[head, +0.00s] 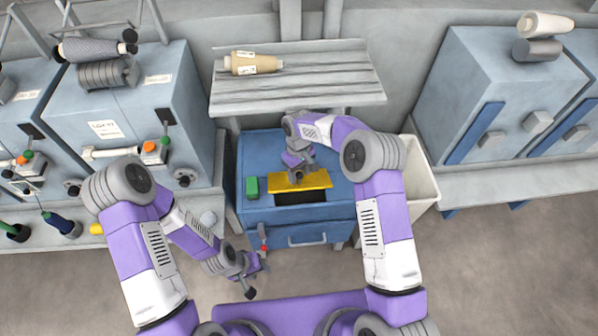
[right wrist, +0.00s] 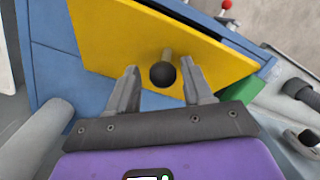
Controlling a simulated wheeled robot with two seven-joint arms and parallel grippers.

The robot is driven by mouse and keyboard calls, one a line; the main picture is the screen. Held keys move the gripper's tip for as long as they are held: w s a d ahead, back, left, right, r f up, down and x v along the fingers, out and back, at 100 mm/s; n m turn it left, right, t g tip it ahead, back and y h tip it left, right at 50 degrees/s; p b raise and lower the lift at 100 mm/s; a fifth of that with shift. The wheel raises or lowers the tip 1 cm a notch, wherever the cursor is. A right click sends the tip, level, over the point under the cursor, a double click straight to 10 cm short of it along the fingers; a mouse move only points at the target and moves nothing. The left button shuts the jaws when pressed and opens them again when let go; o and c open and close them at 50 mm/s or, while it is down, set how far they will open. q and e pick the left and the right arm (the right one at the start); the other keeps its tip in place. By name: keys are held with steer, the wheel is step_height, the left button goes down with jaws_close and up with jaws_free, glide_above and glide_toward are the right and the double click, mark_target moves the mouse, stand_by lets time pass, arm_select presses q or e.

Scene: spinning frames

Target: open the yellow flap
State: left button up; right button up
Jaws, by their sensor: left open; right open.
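The yellow flap (head: 318,181) sits on top of the blue cabinet (head: 262,150), with a dark opening (head: 300,197) showing along its front edge. In the right wrist view the flap (right wrist: 110,45) carries a round black knob (right wrist: 163,75) on a short stem. My right gripper (head: 296,176) is over the flap. In the right wrist view its open fingers (right wrist: 160,85) stand on either side of the knob, with gaps showing at both sides. My left gripper (head: 258,277) is open and empty, low in front of the cabinet, away from the flap.
A green block (head: 252,187) sits beside the flap on the cabinet top. A lever with a red knob (head: 263,240) stands at the cabinet's front left. A slatted shelf (head: 300,85) holding a tan spool (head: 253,64) is behind. A pale bin (head: 424,180) stands right of the cabinet.

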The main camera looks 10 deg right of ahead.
step_height(320, 180, up, 8)
steer(key=p, duration=0.2)
steer(key=shift+w+f, duration=0.2)
steer(key=shift+w, duration=0.25)
